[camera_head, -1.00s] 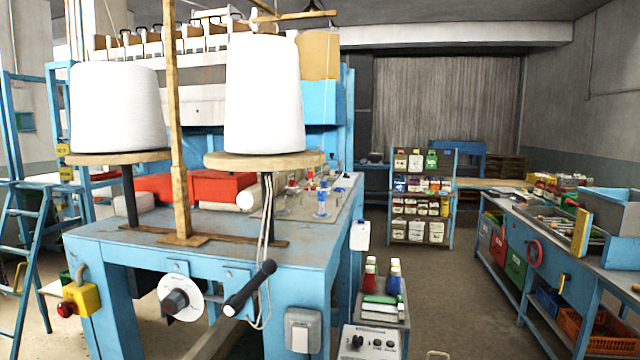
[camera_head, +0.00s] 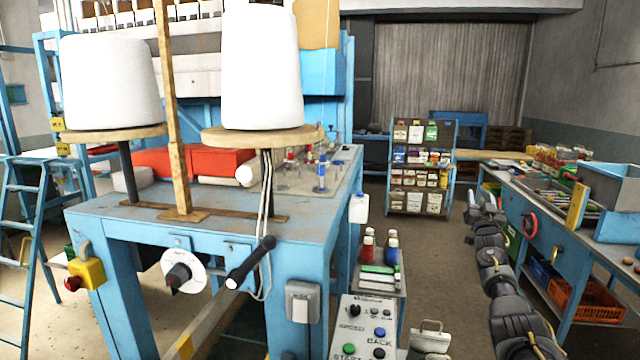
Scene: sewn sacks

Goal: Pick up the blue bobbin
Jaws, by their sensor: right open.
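Another small blue spool-like thing (camera_head: 321,176) stands on the machine's table top, near a small red one (camera_head: 289,170). My right arm reaches up from the lower right, and its dark gripper (camera_head: 485,203) is raised at the far end, to the right of the small stand and apart from both blue things. It is open; its fingers are small in the picture. My left gripper is out of view.
Green and white items (camera_head: 379,269) lie in front of the bobbins. A control panel (camera_head: 361,328) with buttons is below. The blue machine (camera_head: 230,235) with big white cones (camera_head: 262,80) fills the left. A workbench (camera_head: 555,215) runs along the right. Open floor lies between.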

